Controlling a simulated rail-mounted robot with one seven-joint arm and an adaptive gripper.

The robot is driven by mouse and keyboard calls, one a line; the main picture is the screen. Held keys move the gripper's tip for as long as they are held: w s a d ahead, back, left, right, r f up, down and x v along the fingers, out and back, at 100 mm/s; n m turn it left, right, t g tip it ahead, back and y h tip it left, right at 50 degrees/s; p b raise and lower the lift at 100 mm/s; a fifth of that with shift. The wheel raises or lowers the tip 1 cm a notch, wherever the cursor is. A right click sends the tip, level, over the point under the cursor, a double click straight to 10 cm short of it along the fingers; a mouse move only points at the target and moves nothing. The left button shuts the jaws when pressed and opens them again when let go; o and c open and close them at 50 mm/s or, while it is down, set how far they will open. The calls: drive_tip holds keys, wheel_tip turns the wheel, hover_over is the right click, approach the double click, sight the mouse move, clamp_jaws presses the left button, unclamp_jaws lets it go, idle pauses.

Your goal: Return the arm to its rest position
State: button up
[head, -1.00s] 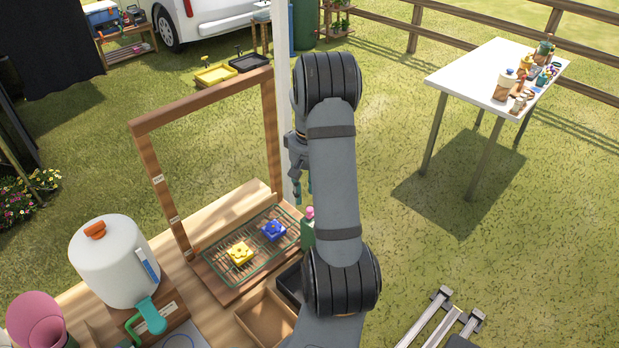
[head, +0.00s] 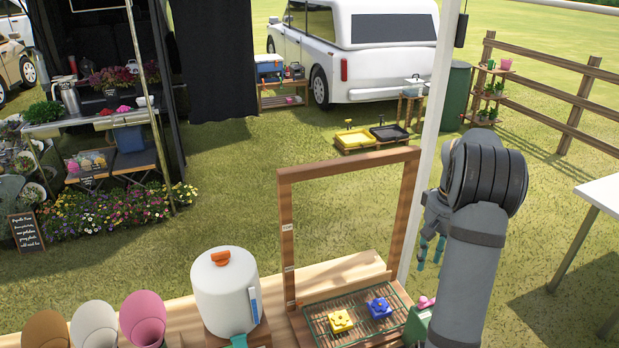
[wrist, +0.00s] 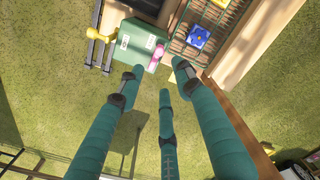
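My gripper (head: 432,252) hangs in the air right of the wooden frame (head: 349,166) in the head view, with the arm raised beside it. In the wrist view its teal fingers (wrist: 158,80) are spread apart, with nothing between them. Below and beyond the fingertips are a green box (wrist: 137,46) with a pink item on it and a wire rack (wrist: 222,16). A blue flower block (head: 380,308) and a yellow flower block (head: 341,320) sit on the rack, apart from the gripper.
A white canister (head: 224,298) stands left of the frame, beside several cone-shaped holders. A white table (head: 603,193) stands at the right edge. A white post (head: 434,130) rises just behind the arm. Open grass lies around the workbench (head: 335,275).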

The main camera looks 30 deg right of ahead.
sight(424, 299)
wheel_tip(424, 299, down, 11)
drive_tip(key=shift+f, duration=0.15)
drive_tip(key=shift+s+f+p, duration=0.1)
drive_tip(key=shift+f+p, duration=0.15)
drive_tip(key=shift+p, duration=0.1)
drive_tip(key=shift+s+n+p, duration=0.4)
drive_tip(key=shift+n+p, duration=0.35)
drive_tip(key=shift+n, duration=0.25)
drive_tip(key=shift+f, duration=0.1)
drive_tip(key=shift+f, duration=0.1)
